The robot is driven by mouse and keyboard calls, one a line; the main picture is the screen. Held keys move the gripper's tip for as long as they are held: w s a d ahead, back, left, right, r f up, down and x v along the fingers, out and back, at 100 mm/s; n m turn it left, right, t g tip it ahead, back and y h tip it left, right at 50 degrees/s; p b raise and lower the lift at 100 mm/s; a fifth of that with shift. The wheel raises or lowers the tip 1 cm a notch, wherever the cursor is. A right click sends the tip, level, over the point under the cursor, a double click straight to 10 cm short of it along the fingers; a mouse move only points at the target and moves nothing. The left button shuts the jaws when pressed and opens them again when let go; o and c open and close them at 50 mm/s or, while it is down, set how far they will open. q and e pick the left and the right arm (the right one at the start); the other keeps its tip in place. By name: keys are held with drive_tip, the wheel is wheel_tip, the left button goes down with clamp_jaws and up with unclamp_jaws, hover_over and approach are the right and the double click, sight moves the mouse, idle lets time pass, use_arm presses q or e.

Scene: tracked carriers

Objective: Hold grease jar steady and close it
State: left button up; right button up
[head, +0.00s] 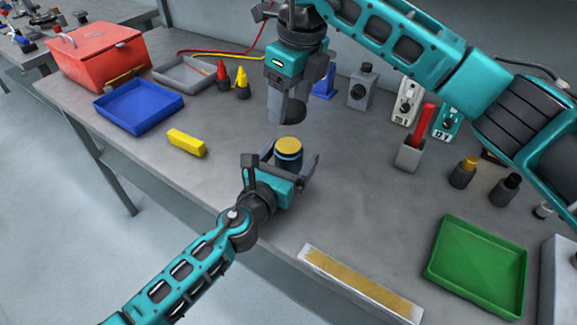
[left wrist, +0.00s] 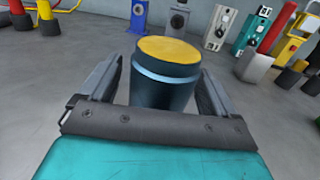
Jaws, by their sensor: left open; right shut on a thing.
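The grease jar (head: 289,155) is a dark blue cylinder with a yellow top face, standing upright on the workbench. My left gripper (head: 287,170) is open around it, with one finger on each side. In the left wrist view the jar (left wrist: 165,85) stands between the two fingers, with a gap visible at least on its left side. My right gripper (head: 287,104) is above the jar and slightly behind it, shut on a dark grey piece (head: 295,110) that looks like the lid. The fingers hide part of that piece. It is apart from the jar.
A yellow block (head: 187,142), blue tray (head: 139,106) and red box (head: 98,58) lie to the left. A grey holder (head: 410,153), dark bottles (head: 505,189) and green tray (head: 477,265) are to the right. A framed strip (head: 360,283) lies at the front edge.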

use_arm(q)
drive_tip(key=shift+w+d, duration=0.25)
drive_tip(key=shift+w, duration=0.15)
drive_tip(key=c, duration=1.5)
use_arm(e)
hover_over(288, 145)
drive_tip(key=shift+d+f, duration=0.2)
drive_tip(key=shift+f, duration=2.3)
drive_tip(key=shift+s, duration=0.1)
drive_tip(key=shift+f, duration=0.9)
drive_tip(key=shift+f, duration=0.55)
